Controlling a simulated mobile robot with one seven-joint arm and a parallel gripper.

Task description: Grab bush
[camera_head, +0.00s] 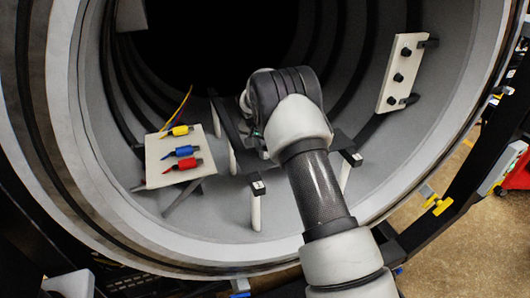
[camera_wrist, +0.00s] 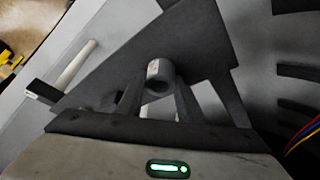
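The bush is a short grey hollow cylinder (camera_wrist: 160,70) in the middle of the wrist view, by a dark flat plate (camera_wrist: 205,45). Its round hole faces the wrist camera. My gripper (camera_wrist: 160,84) has its two dark fingers apart, one on each side of the bush, with the tips close to its sides. A gap seems to show between fingers and bush; contact cannot be told. In the head view my arm reaches into the furnace chamber and hides the gripper and the bush.
A pale panel (camera_head: 158,168) with yellow, blue and red connectors stands left of my arm. Dark rails (camera_head: 223,125) on white posts lie under the arm. A white plate (camera_head: 389,88) with black knobs is on the right wall. The round furnace rim (camera_head: 85,150) surrounds the arm.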

